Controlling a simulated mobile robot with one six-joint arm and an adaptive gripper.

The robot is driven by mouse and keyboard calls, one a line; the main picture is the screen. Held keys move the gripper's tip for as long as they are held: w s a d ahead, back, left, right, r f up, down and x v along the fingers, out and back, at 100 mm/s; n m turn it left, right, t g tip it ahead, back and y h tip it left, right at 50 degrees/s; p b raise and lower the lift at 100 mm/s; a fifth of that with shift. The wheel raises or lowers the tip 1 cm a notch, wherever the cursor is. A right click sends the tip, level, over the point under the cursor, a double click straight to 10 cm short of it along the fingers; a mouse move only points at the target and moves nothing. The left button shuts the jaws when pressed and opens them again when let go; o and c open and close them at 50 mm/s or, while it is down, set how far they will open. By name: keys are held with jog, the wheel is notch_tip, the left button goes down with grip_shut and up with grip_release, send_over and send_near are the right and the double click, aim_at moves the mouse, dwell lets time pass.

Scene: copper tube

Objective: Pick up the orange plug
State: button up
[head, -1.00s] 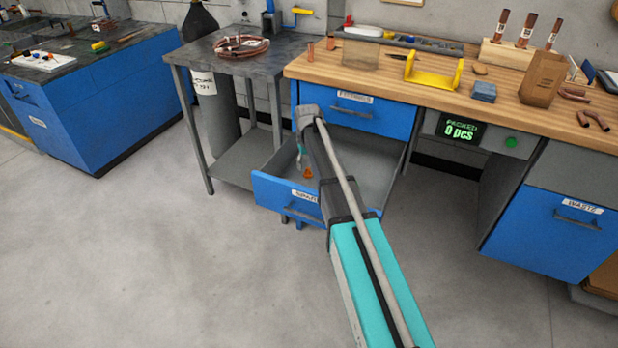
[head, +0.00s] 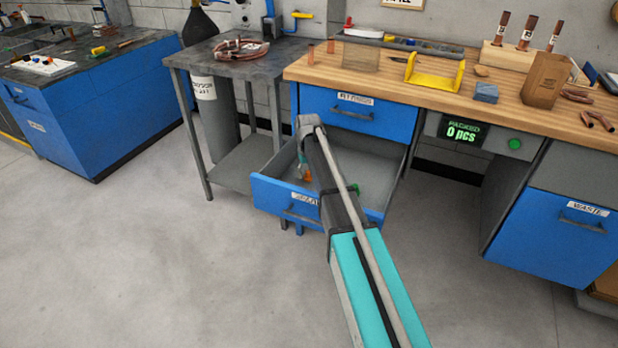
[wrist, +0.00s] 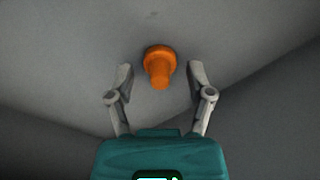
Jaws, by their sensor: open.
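The orange plug (wrist: 159,66) lies on the grey floor of an open drawer (head: 364,167). In the wrist view it sits just beyond and between the fingertips of my gripper (wrist: 160,76), which is open and empty. The fingers stand to either side of the plug with a gap on both sides. In the head view the plug (head: 307,174) shows as a small orange spot at the drawer's left part, beside my arm. My gripper (head: 303,172) reaches down into the drawer there, partly hidden by my arm.
The drawer has a blue front (head: 270,195) and grey walls around the plug. A closed blue drawer (head: 357,112) is above it, under the wooden bench top (head: 420,97). A grey side table (head: 200,62) stands to the left. The concrete floor in front is clear.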

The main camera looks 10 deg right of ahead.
aim_at(308, 171)
jog(key=c, duration=0.8)
jog(key=shift+r, duration=0.15)
notch_tip(308, 171, up, 3)
jog(key=p, duration=0.3)
jog(key=s+r+p, duration=0.3)
jog(key=s, duration=0.1)
jog(key=s+r+p, duration=0.3)
jog(key=s, duration=0.2)
jog(key=s+r+p, duration=0.3)
jog(key=s+p, duration=0.1)
jog(key=s, duration=0.1)
jog(key=shift+a+r, duration=0.3)
jog(key=shift+r, duration=0.05)
